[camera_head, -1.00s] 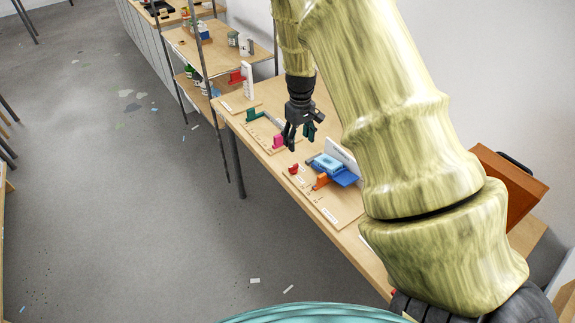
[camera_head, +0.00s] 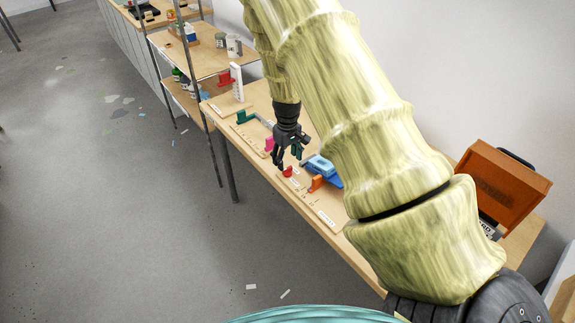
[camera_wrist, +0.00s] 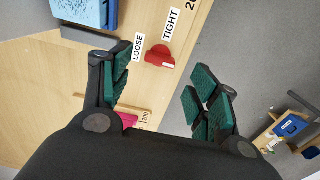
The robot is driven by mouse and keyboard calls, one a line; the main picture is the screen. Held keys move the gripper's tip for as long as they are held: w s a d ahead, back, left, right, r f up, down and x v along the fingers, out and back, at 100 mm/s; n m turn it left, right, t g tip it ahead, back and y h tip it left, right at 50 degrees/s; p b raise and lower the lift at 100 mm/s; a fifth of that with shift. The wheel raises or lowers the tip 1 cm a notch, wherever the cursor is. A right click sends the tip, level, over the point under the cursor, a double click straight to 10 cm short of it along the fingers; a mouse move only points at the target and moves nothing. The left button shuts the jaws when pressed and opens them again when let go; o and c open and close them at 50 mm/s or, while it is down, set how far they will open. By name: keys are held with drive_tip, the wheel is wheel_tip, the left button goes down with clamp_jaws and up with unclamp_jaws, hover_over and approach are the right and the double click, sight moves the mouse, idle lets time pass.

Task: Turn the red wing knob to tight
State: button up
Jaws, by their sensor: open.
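The red wing knob (camera_wrist: 159,56) sits on a wooden board between the printed labels LOOSE (camera_wrist: 138,47) and TIGHT (camera_wrist: 171,25) in the wrist view. A small white mark shows on its lower part. In the head view the knob (camera_head: 288,171) is a small red shape at the board's near side. My gripper (camera_wrist: 163,78) is open, with its green-padded fingers spread to the left and right of the knob and nothing between them. In the head view my gripper (camera_head: 285,161) hangs just above the knob; the exact gap cannot be told.
A blue block (camera_head: 320,166) and an orange lever (camera_head: 318,183) stand close to the knob. A pink handle (camera_head: 269,144) and a green one (camera_head: 246,117) sit farther along the table. An orange case (camera_head: 503,189) stands at right. Open floor (camera_head: 120,220) lies left.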

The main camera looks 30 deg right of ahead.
sight(287, 168)
drive_tip(key=shift+f+p, duration=0.7)
drive_tip(key=shift+f, duration=1.75)
drive_tip(key=shift+c, duration=0.2)
drive_tip(key=c, duration=1)
